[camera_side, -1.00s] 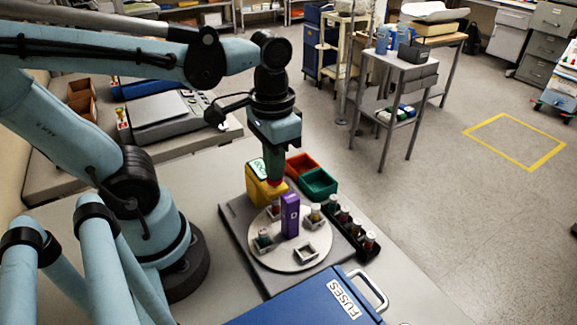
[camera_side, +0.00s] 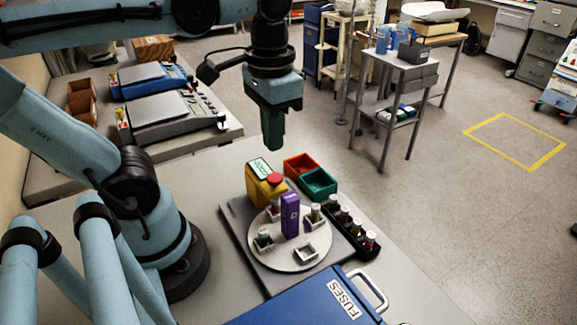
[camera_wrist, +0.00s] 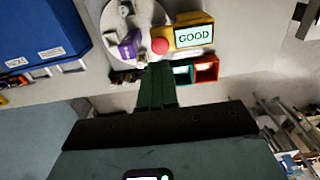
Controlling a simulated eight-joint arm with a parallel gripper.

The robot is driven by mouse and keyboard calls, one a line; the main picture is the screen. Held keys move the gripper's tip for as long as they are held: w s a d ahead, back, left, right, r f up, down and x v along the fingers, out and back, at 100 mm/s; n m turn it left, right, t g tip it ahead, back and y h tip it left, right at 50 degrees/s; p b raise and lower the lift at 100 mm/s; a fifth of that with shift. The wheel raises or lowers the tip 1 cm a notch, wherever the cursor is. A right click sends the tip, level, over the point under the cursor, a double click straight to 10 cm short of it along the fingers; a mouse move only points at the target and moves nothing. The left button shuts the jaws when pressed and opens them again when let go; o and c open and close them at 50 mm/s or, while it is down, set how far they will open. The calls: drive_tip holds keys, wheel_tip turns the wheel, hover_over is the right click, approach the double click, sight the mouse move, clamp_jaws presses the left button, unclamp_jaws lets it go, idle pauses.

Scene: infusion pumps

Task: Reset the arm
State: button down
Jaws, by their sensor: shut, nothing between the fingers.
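My gripper (camera_side: 273,143) is shut and empty. It hangs pointing down above the far side of the work plate, well clear of everything below. In the wrist view my gripper (camera_wrist: 157,72) shows as two green fingers together. Below it is a yellow box (camera_side: 262,188) with a red button (camera_side: 274,179) and a small screen. In the wrist view the screen (camera_wrist: 194,36) reads GOOD. A round pale turntable (camera_side: 290,254) carries a purple block (camera_side: 290,216) and several small capped vials in square holders. One holder (camera_side: 306,252) at its front looks empty.
A red bin (camera_side: 301,162) and a green bin (camera_side: 319,183) stand behind the turntable. A black rack (camera_side: 352,232) with several vials stands to its right. A blue case (camera_side: 300,305) marked FUSES is at the front.

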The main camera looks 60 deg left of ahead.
drive_tip(key=shift+f, duration=0.1)
drive_tip(key=w+a+f+t, duration=0.1)
drive_tip(key=w+f+t, duration=0.4)
drive_tip(key=w+t, duration=0.1)
drive_tip(key=shift+w+t, duration=0.25)
drive_tip(key=shift+t, duration=0.35)
idle(0.4)
